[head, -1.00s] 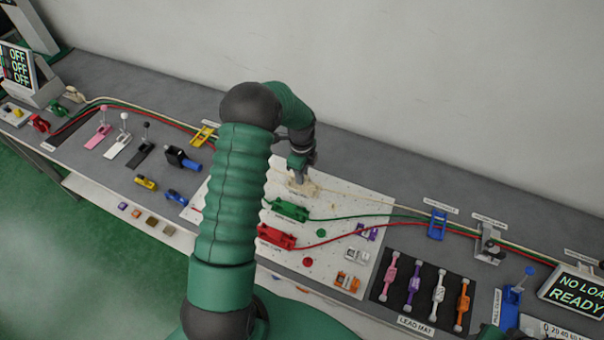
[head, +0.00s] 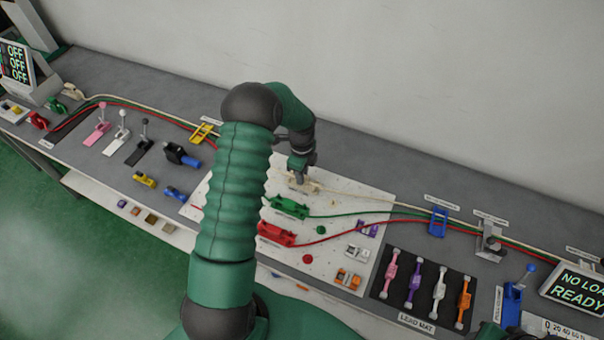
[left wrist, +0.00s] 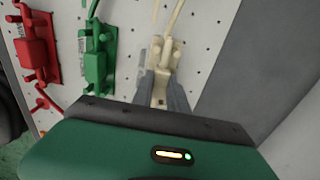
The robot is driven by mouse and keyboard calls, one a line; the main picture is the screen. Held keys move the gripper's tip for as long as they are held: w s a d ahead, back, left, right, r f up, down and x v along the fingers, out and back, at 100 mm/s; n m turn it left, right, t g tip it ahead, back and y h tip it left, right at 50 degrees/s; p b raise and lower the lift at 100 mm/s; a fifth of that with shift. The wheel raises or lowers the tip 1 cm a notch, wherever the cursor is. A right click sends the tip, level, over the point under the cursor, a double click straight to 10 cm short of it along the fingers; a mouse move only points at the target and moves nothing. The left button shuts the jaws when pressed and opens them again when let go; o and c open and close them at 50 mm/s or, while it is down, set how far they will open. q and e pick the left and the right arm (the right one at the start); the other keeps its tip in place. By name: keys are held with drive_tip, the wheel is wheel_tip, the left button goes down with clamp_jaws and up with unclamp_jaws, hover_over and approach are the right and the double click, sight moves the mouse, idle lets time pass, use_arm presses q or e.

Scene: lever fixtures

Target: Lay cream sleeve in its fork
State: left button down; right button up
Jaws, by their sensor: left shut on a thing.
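The cream sleeve (left wrist: 160,58) shows in the left wrist view, on a cream cable that runs up out of that picture. My left gripper (left wrist: 160,88) is shut on it, one finger on each side. In the head view my left gripper (head: 301,176) is over the far part of the white pegboard, at the cream fixture (head: 304,186). The fork under the sleeve is mostly hidden by the gripper, so I cannot tell how the sleeve sits in it.
Green (head: 290,207) and red (head: 277,234) fixtures with cables stand nearer on the pegboard (head: 330,205). A blue cable guide (head: 438,223) stands right of the board. My arm hides the board's left part.

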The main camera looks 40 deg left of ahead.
use_arm(q)
drive_tip(key=shift+f, duration=0.35)
drive_tip(key=c, duration=1.2)
unclamp_jaws()
drive_tip(key=shift+c, duration=0.2)
drive_tip(key=shift+o, duration=0.5)
drive_tip(key=o, duration=0.4)
drive_tip(key=shift+r+p, duration=2.9)
drive_tip(key=shift+r, duration=0.7)
